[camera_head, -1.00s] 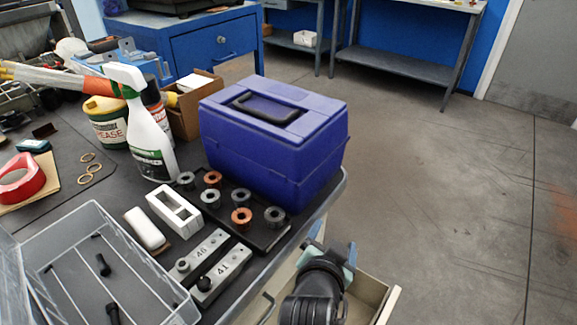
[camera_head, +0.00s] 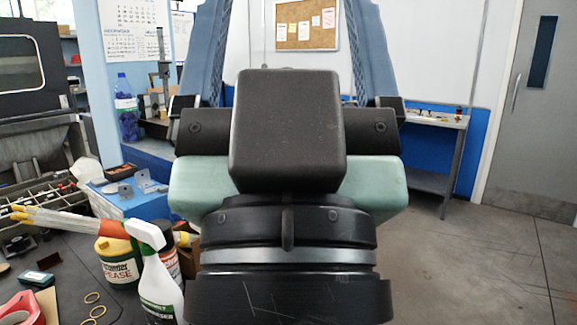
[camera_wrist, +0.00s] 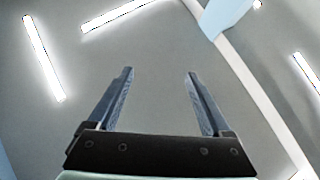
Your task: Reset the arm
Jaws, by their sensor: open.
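My gripper (camera_wrist: 158,75) shows in the wrist view with its two fingers wide apart and nothing between them. Behind the fingers that view holds only the ceiling with its bright light strips, so my gripper points upward. In the head view my wrist and gripper stand upright and large in the middle. The two blue fingers run up to the top edge there, with their tips cut off. My raised arm hides the middle of the room behind it.
A spray bottle (camera_head: 160,283), a grease tub (camera_head: 118,262) and a red tape roll (camera_head: 18,308) stand on the dark bench (camera_head: 62,262) at lower left. A blue bottle (camera_head: 127,107) is farther back. A grey door (camera_head: 535,110) is at right. The floor (camera_head: 480,265) at right is clear.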

